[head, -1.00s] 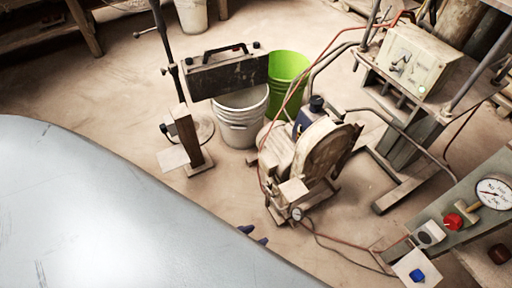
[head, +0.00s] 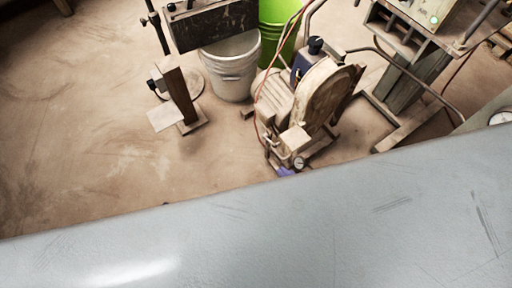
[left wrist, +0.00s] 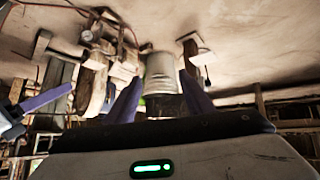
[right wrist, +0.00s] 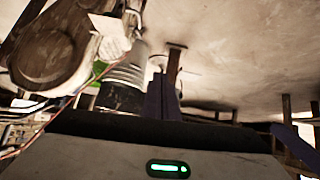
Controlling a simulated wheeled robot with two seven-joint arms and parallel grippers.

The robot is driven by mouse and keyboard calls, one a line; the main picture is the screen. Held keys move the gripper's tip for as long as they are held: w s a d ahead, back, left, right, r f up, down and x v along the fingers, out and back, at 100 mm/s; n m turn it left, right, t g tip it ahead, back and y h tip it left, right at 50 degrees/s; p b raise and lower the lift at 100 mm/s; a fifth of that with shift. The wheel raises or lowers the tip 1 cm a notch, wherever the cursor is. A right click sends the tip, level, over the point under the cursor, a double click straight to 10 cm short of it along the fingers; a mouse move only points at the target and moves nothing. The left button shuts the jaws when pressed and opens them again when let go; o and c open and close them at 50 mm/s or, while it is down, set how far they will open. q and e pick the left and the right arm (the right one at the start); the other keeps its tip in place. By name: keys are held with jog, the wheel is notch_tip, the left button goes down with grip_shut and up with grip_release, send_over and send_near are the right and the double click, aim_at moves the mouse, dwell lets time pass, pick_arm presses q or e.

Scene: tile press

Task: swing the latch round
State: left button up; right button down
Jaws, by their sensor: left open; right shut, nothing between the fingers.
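I cannot make out a latch in any view. My right gripper (head: 286,172) shows only as a small purple tip at the edge of the grey surface in the head view, by the foot of the motor-driven machine (head: 325,95). In the right wrist view my right gripper (right wrist: 163,95) has its fingers together, with nothing between them. In the left wrist view my left gripper (left wrist: 160,88) has its purple fingers apart and empty.
A metal stand (head: 420,85) is at the right. The floor at left is clear. A large grey surface of my own hides the bottom of the head view.

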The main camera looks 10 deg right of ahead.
jog(key=w+f+n+t+b, duration=0.1)
jog(key=w+f+n+b, duration=0.2)
jog(key=w+f+b, duration=0.35)
jog(key=n+b, duration=0.2)
jog(key=b, duration=0.5)
send_over(270, 141)
jog(key=s+a, duration=0.3)
notch_tip(270, 141, down, 11)
pick_arm(q)
jog(key=w+d+f+g+h, duration=0.1)
jog(key=d+f, duration=0.1)
jog(key=f, duration=0.2)
jog(key=w+d+f+m+b, duration=0.1)
jog(key=d+f, duration=0.1)
jog(key=f, duration=0.3)
jog(key=shift+d+f+g+h, duration=0.2)
jog(key=shift+d+g+h, duration=0.1)
jog(key=shift+g+h, duration=0.1)
pick_arm(e)
jog(key=shift+t, duration=0.3)
jog(key=shift+s+d+f, duration=0.2)
jog(key=shift+d+f, duration=1.15)
jog(key=shift+f, duration=0.15)
